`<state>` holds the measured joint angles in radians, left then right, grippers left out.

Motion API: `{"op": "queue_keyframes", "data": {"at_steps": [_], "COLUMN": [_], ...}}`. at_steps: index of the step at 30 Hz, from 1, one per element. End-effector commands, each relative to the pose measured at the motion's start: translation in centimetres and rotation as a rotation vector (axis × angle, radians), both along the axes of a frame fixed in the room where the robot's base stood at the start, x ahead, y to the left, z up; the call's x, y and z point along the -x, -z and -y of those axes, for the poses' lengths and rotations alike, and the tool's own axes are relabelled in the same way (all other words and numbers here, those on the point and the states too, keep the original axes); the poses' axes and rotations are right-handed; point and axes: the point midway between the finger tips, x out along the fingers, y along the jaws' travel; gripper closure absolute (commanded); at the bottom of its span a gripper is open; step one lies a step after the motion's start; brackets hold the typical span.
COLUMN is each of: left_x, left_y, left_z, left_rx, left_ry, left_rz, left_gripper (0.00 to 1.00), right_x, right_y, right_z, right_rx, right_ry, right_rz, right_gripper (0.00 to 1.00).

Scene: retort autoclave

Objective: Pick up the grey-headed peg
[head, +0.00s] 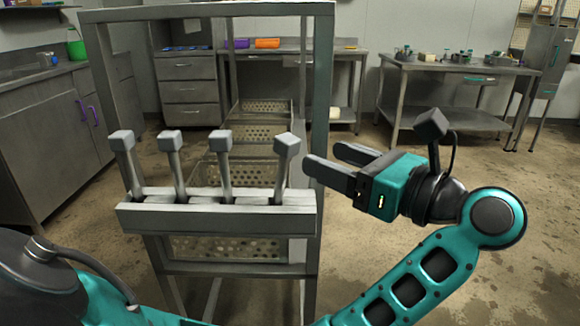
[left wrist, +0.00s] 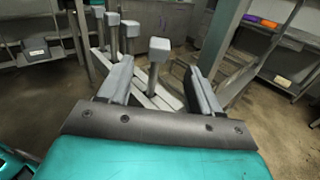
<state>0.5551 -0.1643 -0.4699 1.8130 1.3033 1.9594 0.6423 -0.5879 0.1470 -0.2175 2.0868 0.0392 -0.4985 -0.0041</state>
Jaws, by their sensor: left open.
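Several pegs with grey cube heads stand in a row in a narrow grey rack (head: 217,220). The rightmost grey-headed peg (head: 288,145) leans slightly right. My left gripper (head: 321,158) is open and empty, just right of this peg, with its fingers pointing left toward it. In the left wrist view the nearest grey-headed peg (left wrist: 158,50) appears between the two open fingers, beyond their tips; I see no contact. The other grey-headed pegs (head: 224,137), (head: 170,142) and (head: 121,141) stand to the left. The lower ends of the pegs are hidden in the rack. My right gripper is not in view.
A metal frame (head: 318,100) rises behind the rack, its right post close to my left fingers. Perforated baskets (head: 265,133) sit inside it. A workbench (head: 455,68) stands at the back right, and a cabinet (head: 50,140) at the left. Open floor lies right of the frame.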

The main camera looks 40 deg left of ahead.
Motion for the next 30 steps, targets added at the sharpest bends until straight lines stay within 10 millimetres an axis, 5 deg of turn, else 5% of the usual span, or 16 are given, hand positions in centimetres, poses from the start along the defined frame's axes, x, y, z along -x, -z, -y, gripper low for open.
{"op": "queue_keyframes", "data": {"at_steps": [6, 24, 30], "left_x": [-0.1, -0.2, -0.3], "left_y": [0.0, 0.3, 0.3], "left_z": [-4.0, -10.0, -10.4], "left_rx": [-0.004, -0.003, -0.002], "left_ry": [-0.002, -0.001, 0.0], "left_rz": [0.0, 0.0, -0.001], "left_gripper": [0.36, 0.36, 0.36], "right_x": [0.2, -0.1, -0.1], "right_y": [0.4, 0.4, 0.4], "right_z": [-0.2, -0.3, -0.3], "right_rx": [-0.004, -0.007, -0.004], "right_ry": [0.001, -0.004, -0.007], "right_rz": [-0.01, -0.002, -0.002], "right_gripper": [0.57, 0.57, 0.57]}}
